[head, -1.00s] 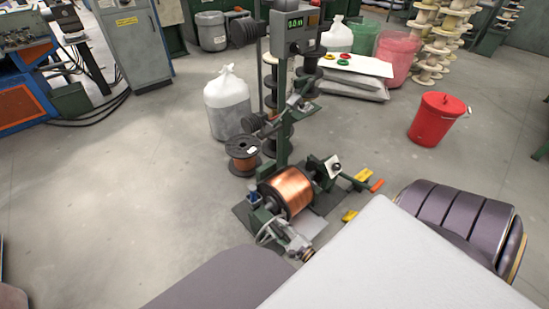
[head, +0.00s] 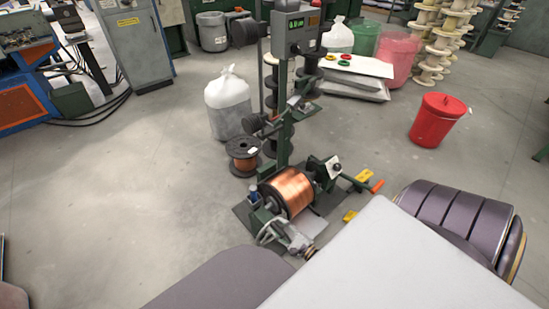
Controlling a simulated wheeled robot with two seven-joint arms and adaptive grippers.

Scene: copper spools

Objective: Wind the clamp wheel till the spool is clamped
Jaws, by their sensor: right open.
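The copper spool (head: 287,192) with black flanges sits level in the green winding stand (head: 284,135), low in the middle of the head view. A small blue part (head: 253,191) shows at the stand's left end, beside the spool's left flange. I cannot make out the clamp wheel's rim clearly, nor whether the spool is clamped. My right gripper (head: 267,233) is at the stand's near left end, just below the spool. Its fingers are apart, with nothing seen between them. I cannot tell whether they touch the stand. My left gripper is out of view.
A crank with an orange handle (head: 376,187) sticks out at the stand's right end, near yellow plates (head: 364,176). A smaller copper spool (head: 243,155) and a white sack (head: 229,105) stand behind left. A red bin (head: 437,119) is at right. The left floor is clear.

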